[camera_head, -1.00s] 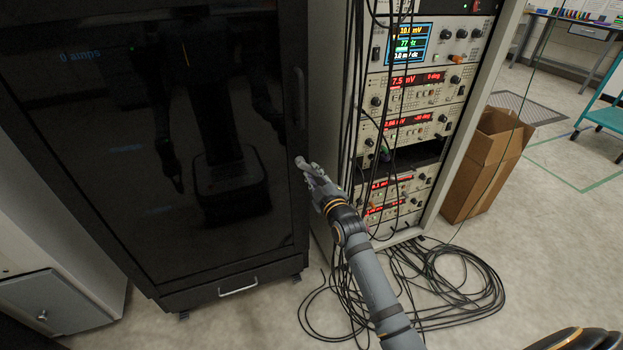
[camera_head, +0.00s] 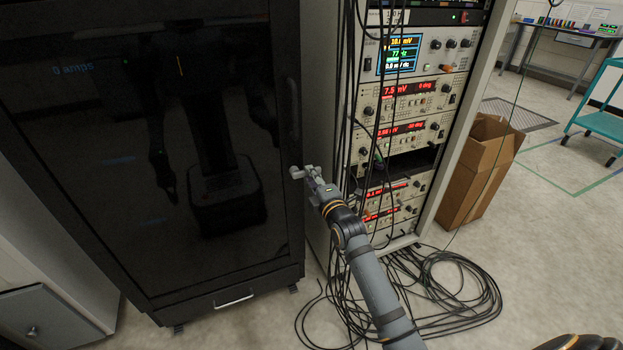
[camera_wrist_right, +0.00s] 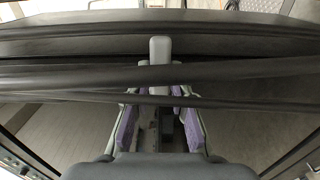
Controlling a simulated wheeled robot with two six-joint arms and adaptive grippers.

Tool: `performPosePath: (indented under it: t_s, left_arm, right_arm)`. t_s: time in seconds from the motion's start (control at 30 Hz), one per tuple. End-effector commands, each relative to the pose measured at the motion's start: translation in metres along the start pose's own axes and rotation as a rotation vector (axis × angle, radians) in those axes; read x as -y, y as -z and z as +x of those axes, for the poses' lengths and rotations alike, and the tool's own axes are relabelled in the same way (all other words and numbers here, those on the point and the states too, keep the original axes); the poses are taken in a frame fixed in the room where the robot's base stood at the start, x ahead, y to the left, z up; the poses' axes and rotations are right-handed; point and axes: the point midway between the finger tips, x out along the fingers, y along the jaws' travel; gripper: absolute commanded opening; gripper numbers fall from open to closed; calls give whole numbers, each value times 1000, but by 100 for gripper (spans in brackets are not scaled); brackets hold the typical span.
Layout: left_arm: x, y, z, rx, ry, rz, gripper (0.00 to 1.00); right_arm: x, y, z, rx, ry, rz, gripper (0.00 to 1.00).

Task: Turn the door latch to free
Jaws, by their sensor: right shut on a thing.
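The tall black cabinet has a dark glass door (camera_head: 150,150). The small light-grey door latch (camera_head: 296,172) is at the door's right edge, below the door's dark vertical handle, and points left, roughly level. My right gripper (camera_head: 310,175) is at the latch and shut on it. In the right wrist view the latch (camera_wrist_right: 160,50) is a grey upright block, in line with the gripper (camera_wrist_right: 158,115). Dark bars cross in front of the fingertips there and hide the contact.
An instrument rack (camera_head: 410,110) with lit red displays stands just right of my right forearm. Black cables (camera_head: 345,110) hang close to the gripper and coil on the floor (camera_head: 450,300). A cardboard box (camera_head: 480,165) stands right of the rack.

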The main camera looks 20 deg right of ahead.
Motion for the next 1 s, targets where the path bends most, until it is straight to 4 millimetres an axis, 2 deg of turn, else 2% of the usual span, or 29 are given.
performPosePath:
  t_s: [0.57, 0.6, 0.77, 1.0]
  left_arm:
    - [0, 3, 1, -1, 1, 0, 0]
    - [0, 3, 1, -2, 1, 0, 0]
    - [0, 4, 0, -5, 1, 0, 0]
    - [1, 0, 0, 1, 2, 1, 0]
  right_arm:
    - [-1, 0, 0, 0, 1, -35, 0]
    - [-1, 0, 0, 0, 1, -35, 22]
    - [-1, 0, 0, 0, 1, -34, 43]
    - [-1, 0, 0, 0, 1, -33, 43]
